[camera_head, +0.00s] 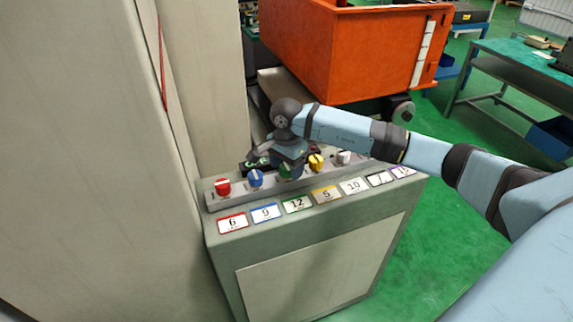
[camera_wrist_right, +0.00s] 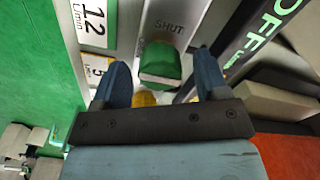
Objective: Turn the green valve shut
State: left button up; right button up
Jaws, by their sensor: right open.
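The green valve (camera_head: 285,174) sits in a row of coloured valves on a grey sloped panel, above a card reading 12 (camera_head: 297,204). In the head view my right gripper largely hides it. In the right wrist view the green valve's block-shaped handle (camera_wrist_right: 161,62) stands between the two fingers, with the word SHUT (camera_wrist_right: 169,26) on the strip beyond it. My right gripper (camera_head: 289,162) is open, one finger on each side of the handle; I cannot tell whether they touch it. My left gripper is not in view.
Red (camera_head: 223,187) and blue (camera_head: 256,178) valves stand left of the green one, yellow (camera_head: 316,162) and white (camera_head: 344,157) ones right. A dark OFF label (camera_wrist_right: 250,45) lies behind the row. A tall beige cabinet (camera_head: 90,150) is close on the left; an orange bin (camera_head: 350,50) stands behind.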

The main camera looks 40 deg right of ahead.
jog(key=shift+f, duration=0.15)
jog(key=c, duration=0.9)
jog(key=shift+c, duration=0.2)
